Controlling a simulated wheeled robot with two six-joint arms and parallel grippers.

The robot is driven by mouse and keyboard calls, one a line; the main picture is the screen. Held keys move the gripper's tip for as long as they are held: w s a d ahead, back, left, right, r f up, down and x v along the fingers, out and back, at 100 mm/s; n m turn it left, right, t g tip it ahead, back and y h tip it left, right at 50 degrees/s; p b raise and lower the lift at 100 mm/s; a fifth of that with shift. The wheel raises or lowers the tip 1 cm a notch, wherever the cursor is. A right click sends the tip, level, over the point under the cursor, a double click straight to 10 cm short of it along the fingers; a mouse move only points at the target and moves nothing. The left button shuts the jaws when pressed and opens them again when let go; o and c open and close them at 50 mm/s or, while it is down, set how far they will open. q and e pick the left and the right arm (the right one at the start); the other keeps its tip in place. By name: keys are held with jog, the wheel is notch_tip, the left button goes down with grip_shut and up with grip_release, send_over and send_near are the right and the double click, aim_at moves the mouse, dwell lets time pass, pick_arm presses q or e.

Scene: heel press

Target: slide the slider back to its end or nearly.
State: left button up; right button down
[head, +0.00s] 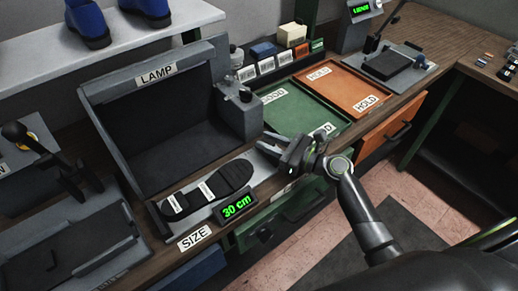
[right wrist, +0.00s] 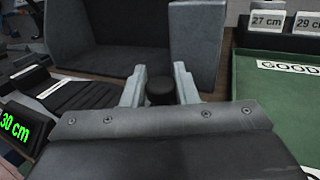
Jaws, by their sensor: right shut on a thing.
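The size gauge (head: 203,213) is a grey plate on the bench, marked SIZE, with a display (head: 236,205) reading 30 cm. A dark shoe sole (head: 231,177) with white labels lies on it. My right gripper (head: 270,144) is at the gauge's right end, just past the sole's toe. In the right wrist view its two grey fingers are shut on a round black knob (right wrist: 160,91), which looks like the slider's. In the head view the gripper hides the knob and the slider. My left gripper is not in view.
The LAMP box (head: 157,74) stands behind the gauge, with a grey post (head: 238,106) at its right. A green GOOD tray (head: 291,113) and an orange HOLD tray (head: 345,84) lie to the right. A lever device (head: 65,215) stands at left.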

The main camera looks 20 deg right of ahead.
jog(key=shift+w+d, duration=0.25)
jog(key=shift+d, duration=0.4)
jog(key=shift+a, duration=0.1)
jog(key=c, duration=1.5)
grip_release()
jog(key=o, duration=0.3)
jog(key=shift+d, duration=0.3)
jog(key=shift+a, duration=0.15)
